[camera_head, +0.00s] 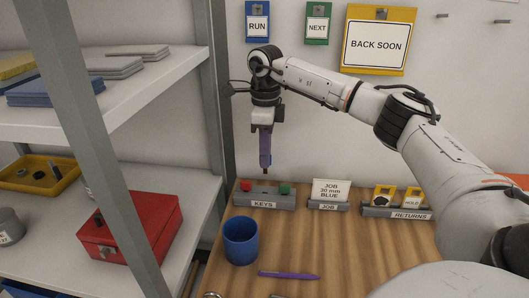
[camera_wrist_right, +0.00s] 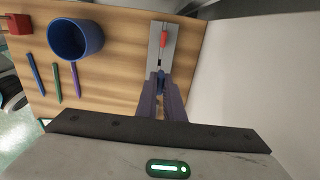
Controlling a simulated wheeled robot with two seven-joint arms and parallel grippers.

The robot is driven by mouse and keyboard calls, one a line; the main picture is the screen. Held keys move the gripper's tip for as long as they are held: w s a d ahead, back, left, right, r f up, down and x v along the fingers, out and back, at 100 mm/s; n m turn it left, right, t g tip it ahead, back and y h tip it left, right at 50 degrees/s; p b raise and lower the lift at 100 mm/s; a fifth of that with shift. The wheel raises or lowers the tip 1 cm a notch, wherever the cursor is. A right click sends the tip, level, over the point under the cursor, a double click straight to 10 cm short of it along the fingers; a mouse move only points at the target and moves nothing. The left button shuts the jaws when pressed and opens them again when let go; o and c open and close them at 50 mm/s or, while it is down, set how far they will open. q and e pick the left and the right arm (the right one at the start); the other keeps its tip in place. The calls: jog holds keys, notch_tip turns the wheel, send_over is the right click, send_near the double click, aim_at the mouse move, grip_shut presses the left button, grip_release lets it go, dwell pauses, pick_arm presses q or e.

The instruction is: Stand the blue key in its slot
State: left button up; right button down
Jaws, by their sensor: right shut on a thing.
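My right gripper (camera_head: 265,164) points down above the grey keys rack (camera_head: 264,202) and is shut on the blue key (camera_wrist_right: 159,82). The key shows between the fingers in the right wrist view, where the gripper (camera_wrist_right: 160,92) also shows; most of it is hidden by the fingers. The key is apart from the rack in the head view. The red key (camera_head: 246,185) stands at the rack's left and the green key (camera_head: 285,188) at its right. The middle between them is empty. In the right wrist view, the red key (camera_wrist_right: 163,40) shows; no green key can be made out there. My left gripper is out of view.
A blue mug (camera_head: 240,243) and a purple pen (camera_head: 288,275) are in front of the rack. A job card holder (camera_head: 328,206) and a returns rack (camera_head: 390,212) stand to its right. A shelf with a red box (camera_head: 160,215) is at left, behind a grey post.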

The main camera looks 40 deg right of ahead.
aim_at(265, 172)
notch_tip(265, 172, down, 4)
jog(key=shift+r, duration=0.25)
jog(key=shift+f+b, duration=0.35)
jog(key=shift+f, duration=0.75)
jog(key=shift+p, duration=0.3)
jog(key=shift+f, duration=0.35)
dwell(1.2)
jog(key=shift+f+b, duration=0.6)
jog(key=shift+f, duration=0.8)
dwell(0.9)
dwell(0.4)
jog(key=c, duration=1.3)
grip_release()
jog(key=shift+c, duration=0.2)
